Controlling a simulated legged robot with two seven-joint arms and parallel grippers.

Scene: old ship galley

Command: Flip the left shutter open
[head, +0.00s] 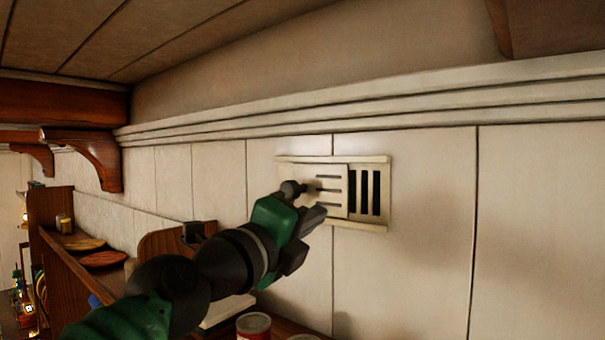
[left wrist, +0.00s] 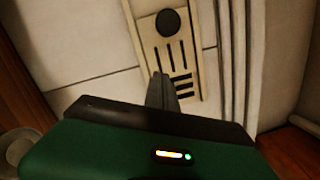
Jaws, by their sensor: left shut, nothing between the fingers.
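A cream vent (head: 372,224) with a sliding slotted shutter plate (head: 330,192) is set in the pale panelled wall. Dark open slots (head: 370,192) show to the right of the plate. A round dark knob (head: 292,188) shows at the plate's left end, and it is clear in the left wrist view (left wrist: 168,22). My left gripper (head: 320,213) is shut and empty, its tips at the vent's lower left part, below the knob. In the left wrist view its fingers (left wrist: 160,90) overlap the vent's edge; I cannot tell whether they touch it. My right gripper is not in view.
A wooden shelf (head: 85,268) with plates (head: 103,259) runs along the wall at the left. A red can (head: 253,326) stands below my left arm. A moulding (head: 380,98) runs above the vent. The wall to the vent's right is bare.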

